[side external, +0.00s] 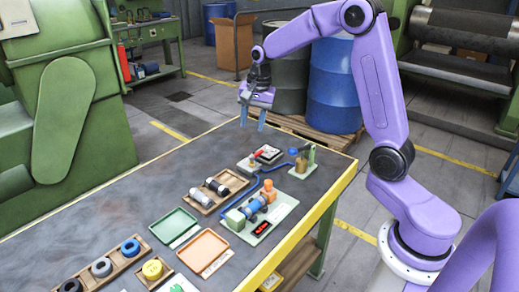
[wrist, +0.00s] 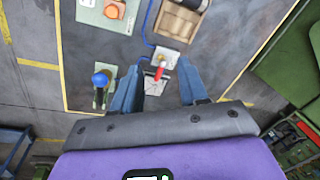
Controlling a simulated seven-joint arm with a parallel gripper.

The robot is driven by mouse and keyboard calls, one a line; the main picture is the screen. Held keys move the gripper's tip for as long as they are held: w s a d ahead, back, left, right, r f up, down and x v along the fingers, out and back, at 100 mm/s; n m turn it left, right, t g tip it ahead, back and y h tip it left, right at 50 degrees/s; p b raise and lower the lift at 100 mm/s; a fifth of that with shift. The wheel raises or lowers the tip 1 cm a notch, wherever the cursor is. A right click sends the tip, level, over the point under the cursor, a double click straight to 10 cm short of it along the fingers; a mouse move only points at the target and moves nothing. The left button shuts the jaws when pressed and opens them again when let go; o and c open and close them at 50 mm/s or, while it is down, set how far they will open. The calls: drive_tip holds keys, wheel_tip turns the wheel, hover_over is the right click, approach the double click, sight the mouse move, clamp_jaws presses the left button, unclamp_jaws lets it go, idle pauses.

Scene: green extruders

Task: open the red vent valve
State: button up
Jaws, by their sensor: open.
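The red vent valve (wrist: 159,74) has a small red handle on a pale plate. In the wrist view it lies between my two fingers, farther off below them. In the side view the red handle (side external: 251,160) stands on its pale plate near the far end of the bench. My gripper (side external: 252,126) is open and empty, raised above that far end and apart from the valve. It also shows in the wrist view (wrist: 160,72), with one blue-grey finger on each side of the valve.
A blue knob (side external: 292,151) on a plate stands right of the valve; it shows left of my fingers in the wrist view (wrist: 101,79). A blue hose (side external: 258,181) runs along the bench. A wooden tray (side external: 229,179), a green tray (side external: 173,226) and blue barrels (side external: 334,88) stand around.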

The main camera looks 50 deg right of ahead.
sight(259, 152)
drive_tip(key=w+d+f+m, duration=0.1)
drive_tip(key=w+d+m, duration=0.15)
drive_tip(key=d, duration=0.35)
drive_tip(key=w+d+f+m, duration=0.1)
drive_tip(key=d+m, duration=0.3)
drive_tip(key=d, duration=0.2)
drive_tip(key=w+f, duration=0.1)
drive_tip(key=f, duration=0.4)
drive_tip(key=w+f, duration=0.1)
drive_tip(key=f, duration=0.5)
drive_tip(key=w+f, duration=0.1)
drive_tip(key=f, duration=0.4)
drive_tip(key=shift+w+a+f, duration=0.25)
drive_tip(key=shift+f, duration=0.15)
clamp_jaws()
